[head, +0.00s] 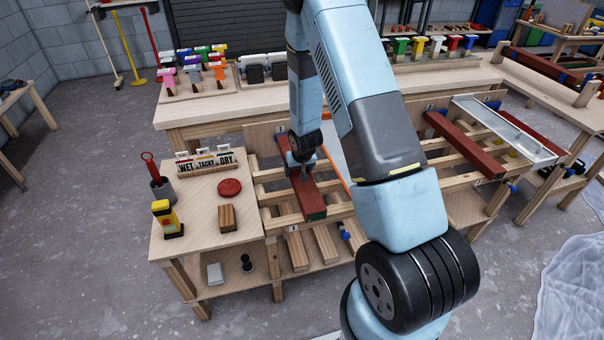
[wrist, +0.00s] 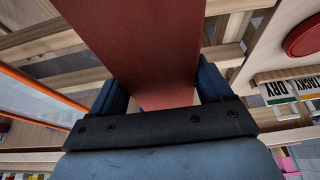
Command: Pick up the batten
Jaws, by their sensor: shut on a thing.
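A dark red batten (head: 309,197) with a green end lies over the light wooden rack beside the small table. My gripper (head: 302,166) is shut on this batten, part way along it. In the wrist view the red batten (wrist: 140,45) runs between the two dark fingers of my gripper (wrist: 160,95). I cannot tell whether the batten touches the rack rails. A second red batten (head: 465,143) lies on the rack to the right of my arm.
The small table at left holds a sign reading WET, TACKY, DRY (head: 206,161), a red disc (head: 229,187), a wooden block (head: 227,217) and a yellow tool (head: 167,218). A long white tray (head: 505,128) is at right. Bare floor (head: 80,240) lies at left.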

